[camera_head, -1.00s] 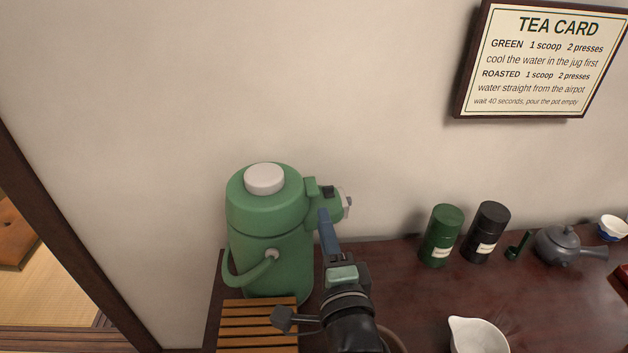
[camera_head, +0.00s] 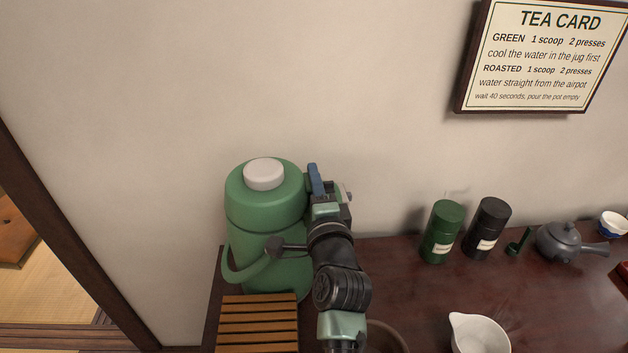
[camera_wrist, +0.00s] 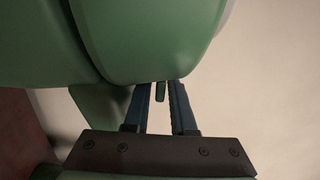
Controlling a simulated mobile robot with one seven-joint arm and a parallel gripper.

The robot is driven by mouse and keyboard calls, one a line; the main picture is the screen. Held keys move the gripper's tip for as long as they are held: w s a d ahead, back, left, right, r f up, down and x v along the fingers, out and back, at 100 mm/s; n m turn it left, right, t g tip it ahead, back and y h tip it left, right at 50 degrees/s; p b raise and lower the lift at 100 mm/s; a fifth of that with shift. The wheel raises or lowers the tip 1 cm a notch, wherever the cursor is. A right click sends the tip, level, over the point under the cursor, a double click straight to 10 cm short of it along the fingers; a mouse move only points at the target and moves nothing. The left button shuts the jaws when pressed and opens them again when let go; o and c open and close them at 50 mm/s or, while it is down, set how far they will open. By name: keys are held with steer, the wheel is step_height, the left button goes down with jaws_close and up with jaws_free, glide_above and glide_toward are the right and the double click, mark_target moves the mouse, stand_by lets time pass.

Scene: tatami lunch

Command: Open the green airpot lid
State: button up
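The green airpot (camera_head: 262,205) stands upright at the left end of the dark counter, with a pale round button (camera_head: 263,174) on top. Its lid looks closed. My gripper (camera_head: 315,180) is at the right side of the airpot's top, by the spout, and partly hides it. In the wrist view my gripper (camera_wrist: 161,88) is open, its two blue fingers a little apart. A small green tab (camera_wrist: 160,92) shows between them, with a slight gap on each side. The airpot's green body (camera_wrist: 145,40) fills the upper part of that view.
A slatted wooden rack (camera_head: 258,325) lies in front of the airpot. A green canister (camera_head: 442,232), a black canister (camera_head: 488,230), a dark teapot (camera_head: 562,243) and a white jug (camera_head: 480,335) stand to the right. The wall is close behind.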

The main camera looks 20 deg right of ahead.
jaws_close()
stand_by(1.3)
